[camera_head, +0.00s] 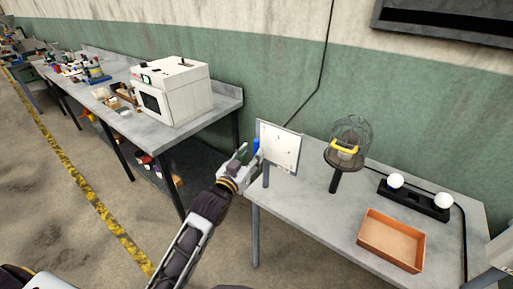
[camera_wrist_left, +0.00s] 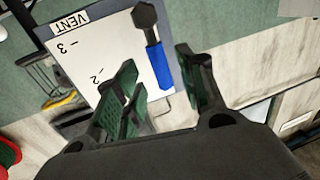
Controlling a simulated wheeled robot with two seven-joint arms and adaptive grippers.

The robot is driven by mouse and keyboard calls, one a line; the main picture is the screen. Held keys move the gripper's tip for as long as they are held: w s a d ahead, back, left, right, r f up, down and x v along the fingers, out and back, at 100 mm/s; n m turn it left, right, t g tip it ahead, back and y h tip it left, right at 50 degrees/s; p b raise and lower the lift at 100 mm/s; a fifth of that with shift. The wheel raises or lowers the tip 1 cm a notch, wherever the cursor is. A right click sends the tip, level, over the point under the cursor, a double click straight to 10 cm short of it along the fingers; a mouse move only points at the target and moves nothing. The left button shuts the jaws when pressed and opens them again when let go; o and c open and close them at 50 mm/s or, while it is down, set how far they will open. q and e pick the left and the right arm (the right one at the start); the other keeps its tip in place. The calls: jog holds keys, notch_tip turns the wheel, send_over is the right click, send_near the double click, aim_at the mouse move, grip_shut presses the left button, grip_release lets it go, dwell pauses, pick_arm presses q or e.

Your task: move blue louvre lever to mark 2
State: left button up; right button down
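The white vent panel (camera_head: 283,146) stands upright at the left end of the near table; in the left wrist view the panel (camera_wrist_left: 110,50) carries a VENT label and marks 3 and 2. The blue louvre lever (camera_wrist_left: 158,66) has a dark hub and a blue grip, which points away from the hub beside mark 2, not on it. The blue grip also shows at the panel's left edge in the head view (camera_head: 256,145). My left gripper (camera_head: 242,155) is open, its fingers either side of the grip's end in the wrist view; contact cannot be told. My right gripper is not seen.
An orange tray (camera_head: 391,240) and a black base with white bulbs (camera_head: 414,198) lie farther right. A white oven (camera_head: 172,91) sits on the back bench.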

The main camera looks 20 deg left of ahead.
aim_at(255, 149)
pick_arm(q)
jog(key=shift+w+d, duration=0.2)
jog(key=shift+w, duration=0.95)
jog(key=shift+w+d, duration=0.15)
jog(key=shift+w, duration=0.95)
grip_shut()
